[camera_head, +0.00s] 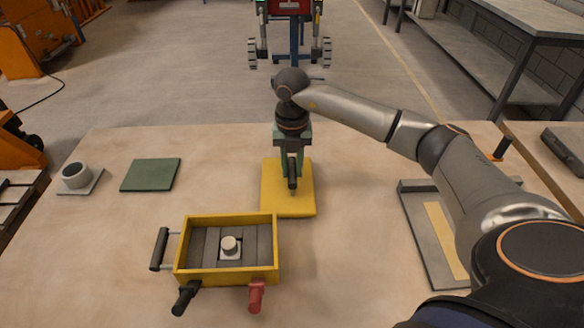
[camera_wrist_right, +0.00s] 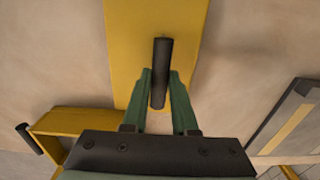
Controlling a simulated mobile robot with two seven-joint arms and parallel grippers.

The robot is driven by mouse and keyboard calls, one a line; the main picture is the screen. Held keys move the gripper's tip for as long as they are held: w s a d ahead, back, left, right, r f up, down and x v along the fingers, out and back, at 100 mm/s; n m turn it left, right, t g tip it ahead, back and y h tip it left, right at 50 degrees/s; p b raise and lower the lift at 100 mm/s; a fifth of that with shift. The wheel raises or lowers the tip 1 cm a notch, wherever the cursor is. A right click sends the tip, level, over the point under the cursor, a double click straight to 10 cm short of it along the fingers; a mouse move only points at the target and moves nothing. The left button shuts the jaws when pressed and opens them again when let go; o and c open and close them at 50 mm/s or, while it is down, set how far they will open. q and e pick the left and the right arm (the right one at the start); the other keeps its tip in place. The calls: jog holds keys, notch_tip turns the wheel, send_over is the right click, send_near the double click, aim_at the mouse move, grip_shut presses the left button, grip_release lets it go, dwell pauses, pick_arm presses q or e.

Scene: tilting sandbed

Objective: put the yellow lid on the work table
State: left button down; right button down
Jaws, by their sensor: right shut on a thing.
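The yellow lid (camera_head: 275,200) is a flat yellow plate with a dark upright handle (camera_head: 292,178). In the head view it is behind and to the right of the yellow box, at or just above the work table (camera_head: 350,270); I cannot tell if it touches. My right gripper (camera_head: 292,172) is over the lid and shut on its handle. In the right wrist view the green fingers (camera_wrist_right: 160,95) are on either side of the dark handle, with the yellow lid (camera_wrist_right: 155,30) beyond. My left gripper is not in view.
The open yellow box (camera_head: 227,276) has grey slats, a small white knob piece (camera_head: 230,247), and dark and red handles. A green plate (camera_head: 151,174) and a grey cup on a base (camera_head: 76,176) are at the left. A grey tray (camera_head: 412,220) is at the right.

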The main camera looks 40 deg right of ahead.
aim_at(292, 170)
jog(key=shift+f, duration=0.25)
jog(key=c, duration=0.7)
grip_release()
notch_tip(292, 170, up, 12)
jog(key=shift+r, duration=0.15)
